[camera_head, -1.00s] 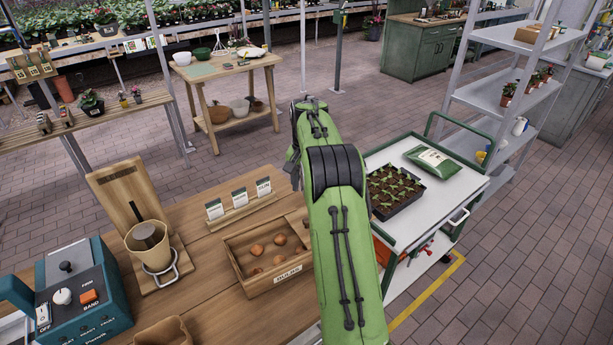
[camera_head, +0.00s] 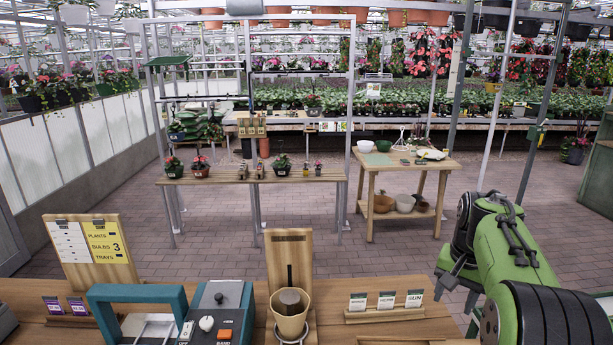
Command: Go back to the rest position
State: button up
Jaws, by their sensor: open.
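My green arm (camera_head: 510,255) with black ribbed joints shows at the right edge of the head view. My gripper is not visible in this view; the end of the arm is hidden or out of the picture. The wooden workbench (camera_head: 240,318) runs along the bottom of the view. On it, a tan pot (camera_head: 291,319) with a dark round piece in it stands in front of an upright wooden board (camera_head: 289,258).
A teal and grey machine (camera_head: 222,312) stands left of the pot. Beyond are a long plant table (camera_head: 250,178) and a small wooden table (camera_head: 411,161). Brick floor (camera_head: 330,235) between them is clear.

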jog(key=s+a+r+n+t, duration=0.2)
jog(key=s+a+r+n, duration=0.15)
jog(key=s+a, duration=0.5)
jog(key=s+a+f+n+t+b, duration=0.1)
jog(key=s+a, duration=0.3)
jog(key=s, duration=0.5)
jog(key=s+a+f+n+t+b, duration=0.1)
jog(key=s+a+f+n, duration=0.2)
jog(key=s, duration=0.6)
jog(key=shift+a+f, duration=0.45)
jog(key=shift+a, duration=0.5)
jog(key=shift+s, duration=0.2)
